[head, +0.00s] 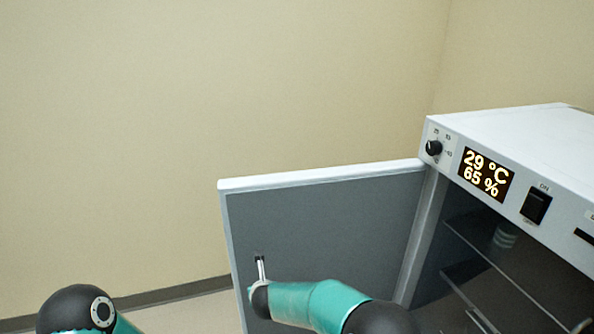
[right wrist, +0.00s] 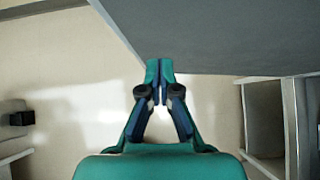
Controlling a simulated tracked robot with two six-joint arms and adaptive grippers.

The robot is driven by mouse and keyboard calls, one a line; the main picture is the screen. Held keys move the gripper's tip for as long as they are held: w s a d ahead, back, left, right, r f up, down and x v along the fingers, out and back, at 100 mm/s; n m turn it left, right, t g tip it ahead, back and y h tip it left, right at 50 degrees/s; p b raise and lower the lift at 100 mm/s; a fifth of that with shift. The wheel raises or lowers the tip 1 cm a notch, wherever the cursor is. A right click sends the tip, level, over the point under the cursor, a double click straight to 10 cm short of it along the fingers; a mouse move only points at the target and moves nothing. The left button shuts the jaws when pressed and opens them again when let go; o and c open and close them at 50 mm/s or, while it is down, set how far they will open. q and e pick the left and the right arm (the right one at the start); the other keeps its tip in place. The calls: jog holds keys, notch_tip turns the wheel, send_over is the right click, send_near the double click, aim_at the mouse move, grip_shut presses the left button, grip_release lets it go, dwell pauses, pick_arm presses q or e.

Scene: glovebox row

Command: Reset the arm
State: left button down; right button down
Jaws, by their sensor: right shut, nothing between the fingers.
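My right gripper (right wrist: 160,68) is in the middle of the right wrist view. Its two teal-tipped fingers are together, with nothing between them. In the head view my right arm reaches in front of the open cabinet door (head: 330,220), but the fingers cannot be made out there. In the right wrist view the fingertips overlap the lower edge of a large grey panel (right wrist: 230,35), which looks like this door. I cannot tell whether they touch it. My left arm shows only a black joint and a teal piece at the lower left of the head view. My left gripper is out of view.
The white cabinet (head: 520,130) stands at the right, with a knob (head: 433,147), a display (head: 486,174) reading 29 °C and 65 %, and a black switch (head: 535,206). Its dark interior holds shelves (head: 490,255). The door stands wide open to the left. Bare wall fills the upper left.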

jog(key=w+d+f+m+h, duration=0.1)
jog(key=d+f, duration=0.3)
jog(key=d, duration=0.7)
jog(key=s+d+f+n+g+h, duration=0.1)
jog(key=s+d+f+n+g, duration=0.1)
jog(key=s+d+f, duration=0.4)
jog(key=s+d+f+n+g+h, duration=0.1)
jog(key=s+d+f+n, duration=0.15)
jog(key=d, duration=0.55)
jog(key=s+d+f+n+g+y, duration=0.1)
jog(key=s+d+f+n, duration=0.15)
jog(key=s+n, duration=0.45)
jog(key=s+d+f+n+g+y, duration=0.1)
jog(key=s+d+f+n+g, duration=0.3)
jog(key=s, duration=0.6)
jog(key=s+a+r+n+y, duration=0.2)
jog(key=s+a+n, duration=0.4)
jog(key=s+n, duration=0.4)
jog(key=n, duration=0.6)
jog(key=shift+s+a+r, duration=0.3)
jog(key=shift+a+r, duration=0.1)
